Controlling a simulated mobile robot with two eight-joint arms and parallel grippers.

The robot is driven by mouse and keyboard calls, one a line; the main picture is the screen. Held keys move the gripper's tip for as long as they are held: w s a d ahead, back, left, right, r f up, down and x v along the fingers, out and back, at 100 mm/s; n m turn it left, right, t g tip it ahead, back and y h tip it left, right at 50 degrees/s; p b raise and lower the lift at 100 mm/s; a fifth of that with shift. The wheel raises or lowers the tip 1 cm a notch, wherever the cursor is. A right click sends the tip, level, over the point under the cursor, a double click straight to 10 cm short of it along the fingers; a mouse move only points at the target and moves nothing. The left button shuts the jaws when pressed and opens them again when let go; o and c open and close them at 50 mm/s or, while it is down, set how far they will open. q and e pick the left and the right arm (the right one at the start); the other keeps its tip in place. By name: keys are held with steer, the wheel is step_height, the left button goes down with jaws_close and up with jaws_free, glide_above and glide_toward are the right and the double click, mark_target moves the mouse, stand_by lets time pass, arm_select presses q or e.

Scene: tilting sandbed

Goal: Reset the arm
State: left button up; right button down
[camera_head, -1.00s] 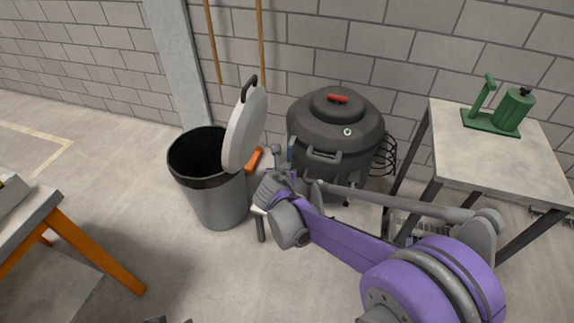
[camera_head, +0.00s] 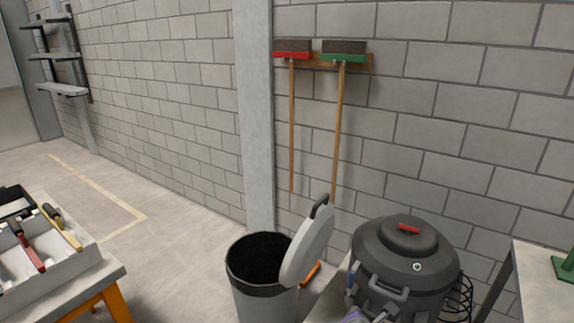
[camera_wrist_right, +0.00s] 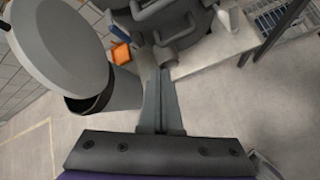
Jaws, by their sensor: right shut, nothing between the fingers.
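My right gripper (camera_wrist_right: 161,82) shows in the right wrist view with its two grey fingers together and nothing between them. It points towards the base of the dark round kettle-like vessel (camera_wrist_right: 190,22), with the trash bin (camera_wrist_right: 122,92) to its left. My left gripper is in neither view.
The grey bin (camera_head: 262,300) has its white lid (camera_head: 308,245) tilted open beside the dark vessel (camera_head: 405,260). Two brooms (camera_head: 292,120) hang on the block wall. A workbench with a tool tray (camera_head: 75,268) stands at left and a table (camera_head: 545,290) at right.

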steer(key=s+a+f+m+g+y, duration=0.1)
steer(key=s+f+m+g+y, duration=0.1)
steer(key=s+m, duration=1.05)
steer(key=s+a+f+m+g+y, duration=0.1)
steer(key=s+f+m+g+y, duration=0.1)
steer(key=s+m, duration=1)
arm_select(q)
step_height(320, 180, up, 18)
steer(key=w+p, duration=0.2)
steer(key=p, duration=1.3)
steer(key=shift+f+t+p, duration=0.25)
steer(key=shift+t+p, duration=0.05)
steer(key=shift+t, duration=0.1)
arm_select(e)
step_height(320, 180, up, 17)
steer(key=w+n+t, duration=0.1)
steer(key=shift+r+n, duration=0.15)
steer(key=shift+n, duration=0.2)
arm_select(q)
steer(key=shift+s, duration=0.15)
arm_select(e)
steer(key=shift+w, duration=0.1)
